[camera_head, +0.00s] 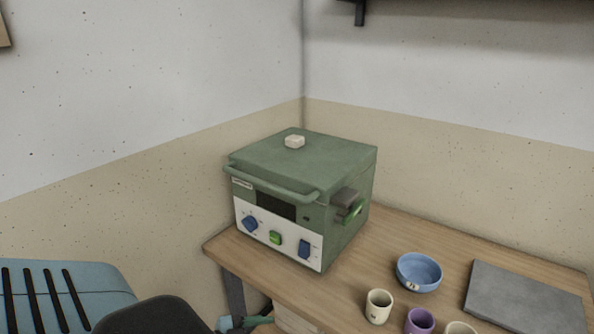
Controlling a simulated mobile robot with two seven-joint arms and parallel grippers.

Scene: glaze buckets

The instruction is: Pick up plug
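A small cream block, which looks like the plug (294,142), sits on top of the green kiln (310,160), near the back left part of its lid. Nothing touches the plug except the lid under it. The kiln's lid is shut, with a bar handle (270,184) along its front edge. On the kiln's right side are a small grey ledge (344,198) and a green part (354,211). I can make out neither of my grippers in this view.
The kiln stands at the left end of a wooden table (410,236) in a wall corner. To its right are a blue bowl (419,271), a cream cup (378,306), a purple cup (420,321), another pale cup (460,328) and a grey slab (525,298).

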